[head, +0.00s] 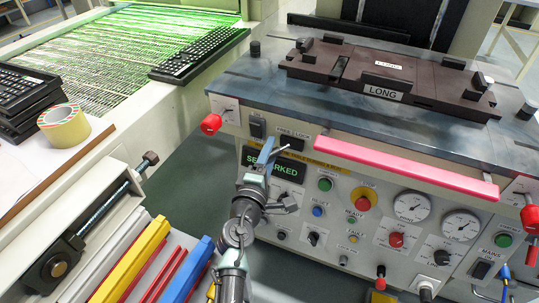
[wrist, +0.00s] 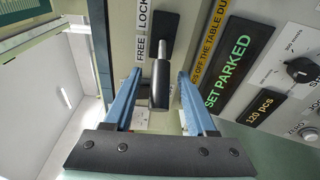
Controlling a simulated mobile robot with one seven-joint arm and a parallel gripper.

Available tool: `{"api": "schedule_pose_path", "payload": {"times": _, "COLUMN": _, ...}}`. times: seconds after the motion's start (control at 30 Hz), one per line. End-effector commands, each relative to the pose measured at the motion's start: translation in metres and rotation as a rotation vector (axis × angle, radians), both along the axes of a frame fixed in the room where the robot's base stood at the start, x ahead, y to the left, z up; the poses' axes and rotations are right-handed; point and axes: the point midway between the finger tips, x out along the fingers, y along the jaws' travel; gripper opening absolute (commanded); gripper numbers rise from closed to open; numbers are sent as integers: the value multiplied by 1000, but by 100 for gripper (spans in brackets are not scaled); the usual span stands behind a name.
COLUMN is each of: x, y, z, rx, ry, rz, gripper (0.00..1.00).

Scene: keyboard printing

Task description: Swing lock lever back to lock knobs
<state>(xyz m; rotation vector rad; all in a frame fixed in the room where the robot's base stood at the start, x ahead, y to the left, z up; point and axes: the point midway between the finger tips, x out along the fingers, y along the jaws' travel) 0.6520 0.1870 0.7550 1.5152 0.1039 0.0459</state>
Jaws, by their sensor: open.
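The lock lever (wrist: 160,85) has a black cylindrical grip on a silver stem and a black base plate under a FREE LOCK label (wrist: 142,30). In the wrist view it points down, toward the FREE end. My gripper (wrist: 160,76) is open, with one blue finger on each side of the lever grip. A gap shows on the left; I cannot tell whether the right finger touches. In the head view my gripper (head: 268,150) is at the panel just left of the lever's base plate (head: 291,141), and hides part of the lever's grip end.
The green SET PARKED display (head: 274,168) sits close below my gripper. A pink bar (head: 405,165) runs along the panel's front to the right. Red knobs stand at the left (head: 211,124) and right (head: 530,217) table corners. Dials and buttons fill the panel.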

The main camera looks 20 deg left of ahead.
Motion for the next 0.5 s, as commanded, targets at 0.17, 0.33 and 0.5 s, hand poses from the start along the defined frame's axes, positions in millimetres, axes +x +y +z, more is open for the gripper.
{"api": "schedule_pose_path", "payload": {"times": 0.17, "x": 0, "y": 0, "z": 0, "rx": 0, "ry": 0, "rz": 0, "gripper": 57}}
{"api": "schedule_pose_path", "payload": {"times": 0.33, "x": 0, "y": 0, "z": 0, "rx": 0, "ry": 0, "rz": 0, "gripper": 34}}
{"api": "schedule_pose_path", "payload": {"times": 0.5, "x": 0, "y": 0, "z": 0, "rx": 0, "ry": 0, "rz": 0, "gripper": 3}}
